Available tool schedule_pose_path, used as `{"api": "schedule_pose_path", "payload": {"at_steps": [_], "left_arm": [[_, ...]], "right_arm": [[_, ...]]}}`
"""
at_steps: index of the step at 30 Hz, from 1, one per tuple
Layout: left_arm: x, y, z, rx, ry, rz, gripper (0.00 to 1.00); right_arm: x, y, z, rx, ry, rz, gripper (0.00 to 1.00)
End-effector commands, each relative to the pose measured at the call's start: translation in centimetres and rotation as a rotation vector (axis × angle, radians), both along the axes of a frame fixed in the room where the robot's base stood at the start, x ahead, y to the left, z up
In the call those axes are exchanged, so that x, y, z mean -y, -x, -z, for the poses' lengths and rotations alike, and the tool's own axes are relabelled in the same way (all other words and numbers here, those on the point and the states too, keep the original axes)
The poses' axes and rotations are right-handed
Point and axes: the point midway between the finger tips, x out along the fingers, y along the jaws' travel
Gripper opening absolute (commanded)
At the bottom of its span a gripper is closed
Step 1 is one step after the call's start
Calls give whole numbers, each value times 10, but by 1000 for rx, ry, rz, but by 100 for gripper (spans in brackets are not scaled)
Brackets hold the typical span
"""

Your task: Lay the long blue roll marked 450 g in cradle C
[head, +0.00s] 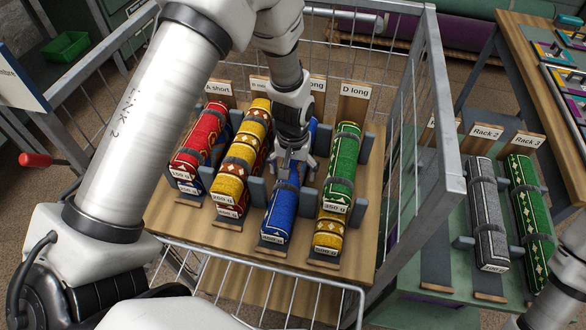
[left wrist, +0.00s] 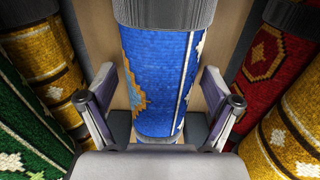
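The long blue roll (head: 283,205) lies tilted in the third cradle from the left, whose label (head: 317,83) shows only "ong" behind my arm. Its small weight tag faces the front and is hard to read. My left gripper (head: 292,163) is over the roll's middle. In the left wrist view the blue roll (left wrist: 160,80) lies between my two open fingers (left wrist: 165,110), with gaps on both sides. A dark strap (left wrist: 165,10) crosses the roll. My right gripper is out of view.
Red roll (head: 203,137) and yellow rolls (head: 240,160) lie left of it, a green roll (head: 343,165) above a short yellow roll (head: 329,234) right. Wire cart walls (head: 450,150) surround them. Racks at right hold a grey roll (head: 486,210) and a green one (head: 530,205).

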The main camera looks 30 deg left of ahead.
Motion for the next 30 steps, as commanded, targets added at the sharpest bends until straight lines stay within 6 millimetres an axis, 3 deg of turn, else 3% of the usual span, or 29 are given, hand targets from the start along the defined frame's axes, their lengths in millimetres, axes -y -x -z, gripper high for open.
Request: {"api": "schedule_pose_path", "payload": {"at_steps": [8,21,30], "left_arm": [[0,-1,-11,2,-1,0,89],[0,-1,-111,3,0,0,89],[0,0,-123,-1,0,0,89]], "right_arm": [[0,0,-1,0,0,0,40],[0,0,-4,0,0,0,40],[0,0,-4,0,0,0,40]]}}
